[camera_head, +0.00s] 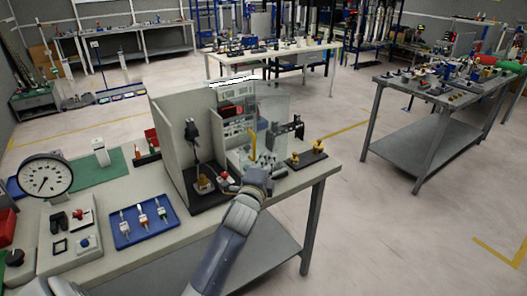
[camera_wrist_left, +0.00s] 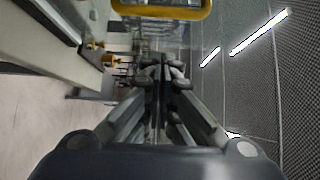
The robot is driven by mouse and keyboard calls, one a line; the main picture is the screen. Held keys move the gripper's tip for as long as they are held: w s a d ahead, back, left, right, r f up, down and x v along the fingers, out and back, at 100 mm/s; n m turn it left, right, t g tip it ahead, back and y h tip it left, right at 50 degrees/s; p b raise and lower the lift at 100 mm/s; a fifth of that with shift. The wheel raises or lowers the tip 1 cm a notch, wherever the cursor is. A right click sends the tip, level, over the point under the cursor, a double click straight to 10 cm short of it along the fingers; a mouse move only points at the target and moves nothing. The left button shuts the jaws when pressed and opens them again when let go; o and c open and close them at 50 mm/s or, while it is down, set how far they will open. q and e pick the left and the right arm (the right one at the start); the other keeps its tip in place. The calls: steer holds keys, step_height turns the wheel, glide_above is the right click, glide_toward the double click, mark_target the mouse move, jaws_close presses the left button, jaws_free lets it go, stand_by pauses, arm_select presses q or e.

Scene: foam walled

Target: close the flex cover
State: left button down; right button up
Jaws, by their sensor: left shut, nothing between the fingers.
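The flex cover appears to be the clear upright panel (camera_head: 275,112) beside the grey-walled booth on the near bench. A yellow handle (camera_head: 253,146) stands at its left part. How far the cover stands open is hard to tell. The yellow handle also shows at the top of the left wrist view (camera_wrist_left: 162,12). My left gripper (camera_head: 226,180) is low in front of the booth, below the handle and apart from it. In the left wrist view its fingers (camera_wrist_left: 162,75) are together, with nothing between them. My right gripper is out of view.
Inside the booth stand a black post device (camera_head: 192,140) and a red-topped part (camera_head: 226,178). A dark block with brass knobs (camera_head: 306,158) sits on the bench at right. A blue tray (camera_head: 143,222) and a round dial (camera_head: 45,177) are at left.

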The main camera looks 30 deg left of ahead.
arm_select(q)
steer(key=p+x, duration=0.1)
steer(key=x, duration=0.5)
steer(key=s+a+p, duration=0.2)
steer(key=shift+s, duration=0.4)
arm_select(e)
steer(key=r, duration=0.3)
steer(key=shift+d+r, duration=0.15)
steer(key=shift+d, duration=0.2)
